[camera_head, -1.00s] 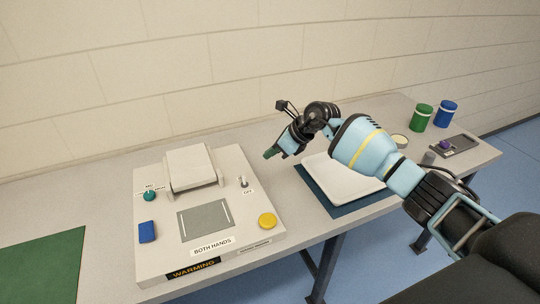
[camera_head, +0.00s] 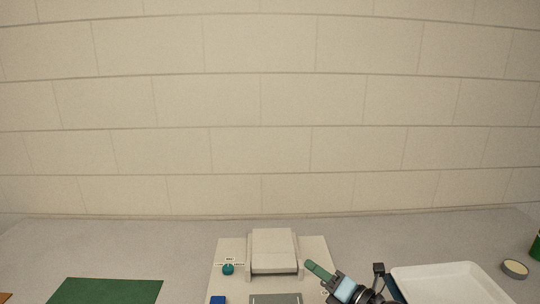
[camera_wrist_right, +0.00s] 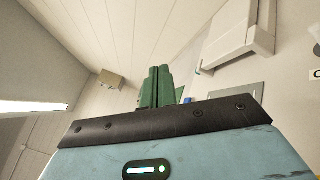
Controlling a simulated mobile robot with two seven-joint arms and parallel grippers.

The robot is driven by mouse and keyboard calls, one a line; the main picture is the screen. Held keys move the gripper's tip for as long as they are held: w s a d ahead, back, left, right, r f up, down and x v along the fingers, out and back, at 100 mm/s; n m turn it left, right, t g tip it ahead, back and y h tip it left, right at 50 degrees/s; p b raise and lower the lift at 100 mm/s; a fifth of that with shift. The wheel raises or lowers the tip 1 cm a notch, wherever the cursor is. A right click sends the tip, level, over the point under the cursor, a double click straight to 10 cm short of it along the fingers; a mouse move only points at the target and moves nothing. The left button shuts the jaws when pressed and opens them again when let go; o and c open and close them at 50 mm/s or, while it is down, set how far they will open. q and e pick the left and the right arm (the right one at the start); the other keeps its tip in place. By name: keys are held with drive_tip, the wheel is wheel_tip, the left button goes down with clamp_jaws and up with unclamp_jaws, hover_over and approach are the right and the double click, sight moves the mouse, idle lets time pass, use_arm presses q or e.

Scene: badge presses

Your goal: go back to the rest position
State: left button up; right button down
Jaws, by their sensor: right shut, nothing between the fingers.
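The right wrist view also shows the shut green fingers (camera_wrist_right: 157,88), with part of the press (camera_wrist_right: 238,35) at the upper right. I cannot tell from these frames whether the gripper touches the press. My left gripper is in neither view.
A white tray (camera_head: 440,284) lies right of the gripper on the table (camera_head: 120,240). A round tin (camera_head: 515,269) and part of a green container (camera_head: 536,246) are at the far right. A green mat (camera_head: 105,291) lies at the left. A block wall (camera_head: 270,110) stands behind.

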drive_tip(key=s+d+f+m+t+h, duration=0.1)
drive_tip(key=s+d+m+h, duration=0.1)
drive_tip(key=m, duration=0.3)
drive_tip(key=s+d+f+m+t+h, duration=0.2)
drive_tip(key=d+m+h, duration=0.1)
drive_tip(key=m+h, duration=0.2)
drive_tip(key=s+d+f+m+t+h, duration=0.1)
drive_tip(key=s+d+f+m+h, duration=0.1)
drive_tip(key=m, duration=0.5)
drive_tip(key=shift+s+d+h, duration=0.2)
drive_tip(key=shift+s+h, duration=0.3)
drive_tip(key=shift+h, duration=0.3)
drive_tip(key=s+d+f+m+g+h, duration=0.4)
drive_tip(key=s+d+f+m+g, duration=0.1)
drive_tip(key=s+f+m, duration=0.45)
drive_tip(key=s+f+m+g+y, duration=0.15)
drive_tip(key=s+g, duration=0.25)
drive_tip(key=s, duration=0.5)
drive_tip(key=s+f+m+g, duration=0.2)
drive_tip(key=s+g, duration=0.1)
drive_tip(key=s, duration=0.6)
drive_tip(key=s+f+m+g, duration=0.2)
drive_tip(key=s+g, duration=0.2)
drive_tip(key=s, duration=0.5)
drive_tip(key=w+a+f+t+y, duration=0.2)
drive_tip(key=w+a+f+t, duration=0.1)
drive_tip(key=w+f+t, duration=0.2)
drive_tip(key=shift+w+f+t, duration=0.4)
drive_tip(key=shift+f+t, duration=0.8)
drive_tip(key=shift+f, duration=1.15)
